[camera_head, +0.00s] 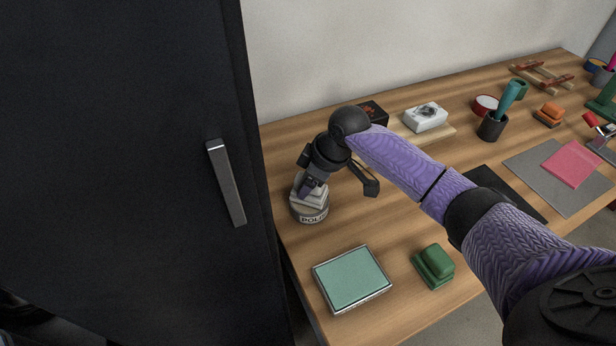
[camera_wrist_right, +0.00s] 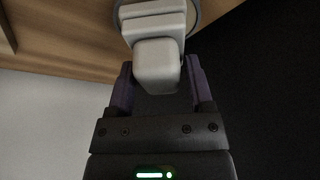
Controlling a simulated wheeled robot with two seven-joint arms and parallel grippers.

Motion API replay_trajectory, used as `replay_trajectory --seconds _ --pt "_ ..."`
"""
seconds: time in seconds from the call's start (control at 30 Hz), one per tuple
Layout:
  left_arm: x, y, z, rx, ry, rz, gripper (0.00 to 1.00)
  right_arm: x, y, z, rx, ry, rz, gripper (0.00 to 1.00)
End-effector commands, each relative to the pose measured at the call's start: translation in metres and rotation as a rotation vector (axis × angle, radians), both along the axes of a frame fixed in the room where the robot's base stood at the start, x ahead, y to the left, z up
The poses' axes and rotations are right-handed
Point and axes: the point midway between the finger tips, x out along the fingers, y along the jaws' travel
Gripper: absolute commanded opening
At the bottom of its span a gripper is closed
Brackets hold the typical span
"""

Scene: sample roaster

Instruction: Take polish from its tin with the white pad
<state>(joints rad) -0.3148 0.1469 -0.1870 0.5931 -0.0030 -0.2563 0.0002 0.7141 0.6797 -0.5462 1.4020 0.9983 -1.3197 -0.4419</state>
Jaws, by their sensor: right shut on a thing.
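The polish tin (camera_head: 312,213), a round grey tin with a label, stands on the wooden table near its left end. The white pad (camera_head: 299,193) is at the top of the tin. My right gripper (camera_head: 311,187) is shut on the pad's raised grip, and the fingers hide part of it. In the right wrist view the white pad (camera_wrist_right: 157,62) sits between the two purple fingers of my right gripper (camera_wrist_right: 160,85). A thin curved rim shows around the pad's far end. Whether the pad touches the polish is hidden. My left gripper is not in view.
A tall black cabinet (camera_head: 110,150) with a grey handle (camera_head: 226,183) stands close on the left. A green-topped flat case (camera_head: 352,279) and a green pad (camera_head: 433,264) lie in front. A white box (camera_head: 426,117) and a dark cup (camera_head: 492,126) stand behind my arm.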

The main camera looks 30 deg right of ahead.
Motion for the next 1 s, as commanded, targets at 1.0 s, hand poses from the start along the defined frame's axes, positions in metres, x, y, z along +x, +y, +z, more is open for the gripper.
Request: replay_trajectory --seconds 1.0 --pt "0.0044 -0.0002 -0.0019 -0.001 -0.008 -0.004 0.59 0.0003 0.0000 -0.0033 0.000 -0.001 0.000 0.20"
